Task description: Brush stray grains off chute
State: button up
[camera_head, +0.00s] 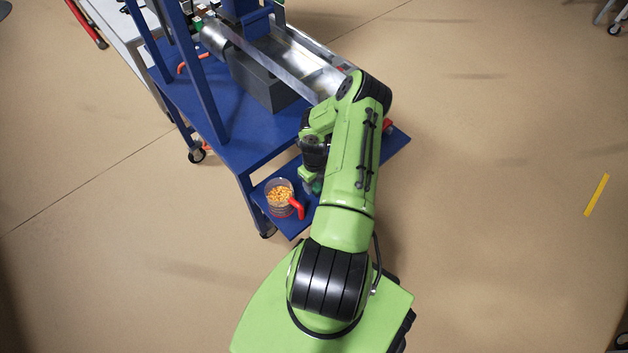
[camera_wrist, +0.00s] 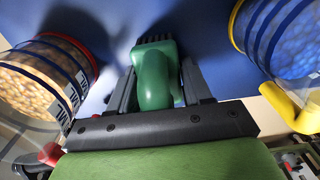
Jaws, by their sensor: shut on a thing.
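My gripper (camera_wrist: 155,92) is shut on a green brush (camera_wrist: 153,78), with one finger on each side of its handle. The brush's dark bristles (camera_wrist: 153,39) point away from the wrist, over a blue surface; whether they touch it I cannot tell. In the head view my gripper is low over the front blue shelf, mostly hidden by my arm. The silvery metal chute (camera_head: 322,75) lies higher and farther back on the blue cart, apart from my gripper. Its near end is partly covered by my arm. Stray grains on it cannot be made out.
A clear cup of orange grains with a red handle (camera_head: 280,196) stands left of my gripper on the blue shelf (camera_head: 290,227). In the wrist view, a grain cup (camera_wrist: 42,80) is at left and a yellow-handled cup (camera_wrist: 285,40) at right. Blue posts (camera_head: 203,75) rise beside the chute.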

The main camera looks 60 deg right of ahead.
jog(key=shift+r+p, duration=2.2)
jog(key=shift+r, duration=0.35)
